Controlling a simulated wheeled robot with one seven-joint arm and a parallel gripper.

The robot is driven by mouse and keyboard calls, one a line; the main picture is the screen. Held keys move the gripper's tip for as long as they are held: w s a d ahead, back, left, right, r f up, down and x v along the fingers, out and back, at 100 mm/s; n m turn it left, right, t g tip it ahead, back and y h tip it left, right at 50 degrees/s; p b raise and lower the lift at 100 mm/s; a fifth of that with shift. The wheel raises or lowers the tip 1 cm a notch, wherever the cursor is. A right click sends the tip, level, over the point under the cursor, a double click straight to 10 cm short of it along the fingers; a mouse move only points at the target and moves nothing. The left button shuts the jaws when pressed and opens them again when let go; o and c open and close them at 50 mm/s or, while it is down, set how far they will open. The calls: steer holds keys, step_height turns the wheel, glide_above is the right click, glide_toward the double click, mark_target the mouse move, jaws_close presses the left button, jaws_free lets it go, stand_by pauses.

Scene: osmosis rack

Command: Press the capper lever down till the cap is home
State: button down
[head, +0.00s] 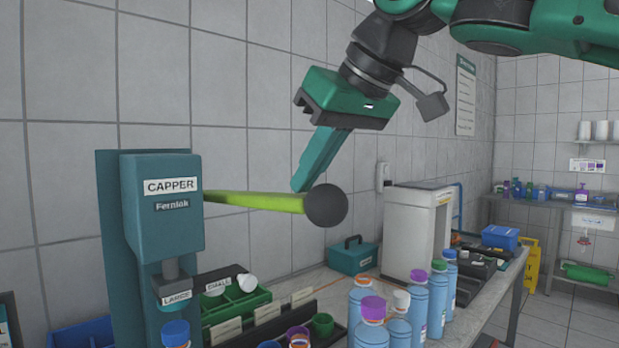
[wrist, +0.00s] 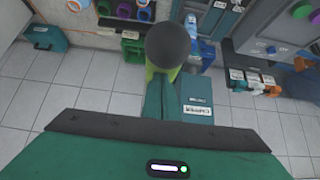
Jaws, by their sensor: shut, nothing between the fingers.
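The teal capper (head: 160,205) stands at the left in the head view, labelled CAPPER. Its yellow-green lever (head: 255,201) sticks out to the right, nearly level, and ends in a dark round knob (head: 326,205). A head marked LARGE (head: 176,297) hangs under the capper's body, above a blue-capped bottle (head: 176,334). My gripper (head: 298,188) is shut and empty, tilted down, with its tips at the lever just left of the knob; I cannot tell if they touch. In the wrist view the knob (wrist: 168,44) is just beyond my fingers (wrist: 160,85), with the capper (wrist: 198,98) to the right.
Several blue bottles (head: 438,300) with coloured caps stand on the bench below the lever. A green cap tray (head: 235,302) sits beside the capper. A teal box (head: 352,256) and a white machine (head: 415,232) stand further back.

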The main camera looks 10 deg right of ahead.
steer(key=shift+f, duration=0.1)
step_height(320, 180, down, 9)
steer(key=shift+f, duration=0.2)
stand_by(0.8)
steer(key=shift+w, duration=0.1)
steer(key=f, duration=0.3)
steer(key=w+a+f, duration=0.1)
steer(key=f, duration=0.1)
steer(key=shift+w, duration=0.1)
stand_by(0.5)
step_height(320, 180, up, 32)
steer(key=w, duration=0.1)
steer(key=shift+w+a+f, duration=0.15)
steer(key=shift+a+f, duration=0.05)
stand_by(0.7)
